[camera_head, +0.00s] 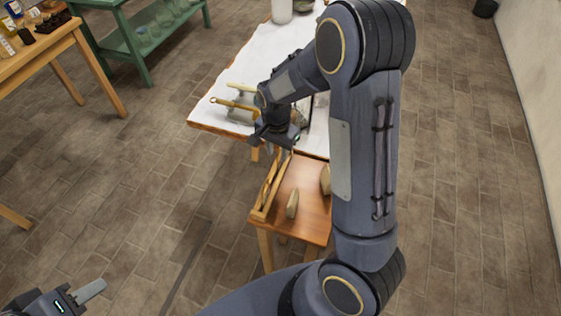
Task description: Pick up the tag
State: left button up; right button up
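I cannot make out a tag for certain in the head view. My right gripper (275,145) points down over the far end of a small wooden table (307,228), close to the near edge of the white-covered table (240,84). Its fingers are small and partly dark here, so I cannot tell whether they are open or hold anything. My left gripper (90,291) is low at the left edge over the floor, with one pale finger showing. Its opening cannot be judged. My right arm hides part of both tables.
A slim tan piece (292,204) lies on the small table, with another tan object (325,180) partly behind my arm. A wooden rack (268,188) lines its left side. A green shelf (145,40) and wooden table (45,42) stand upper left. The left floor is clear.

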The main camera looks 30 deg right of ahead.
notch_tip(320, 180, down, 5)
jog(key=shift+a+f+p, duration=0.15)
jog(key=shift+f+p, duration=0.05)
jog(key=shift+p, duration=0.25)
jog(key=shift+s, duration=0.1)
jog(key=shift+c, duration=0.3)
grip_shut()
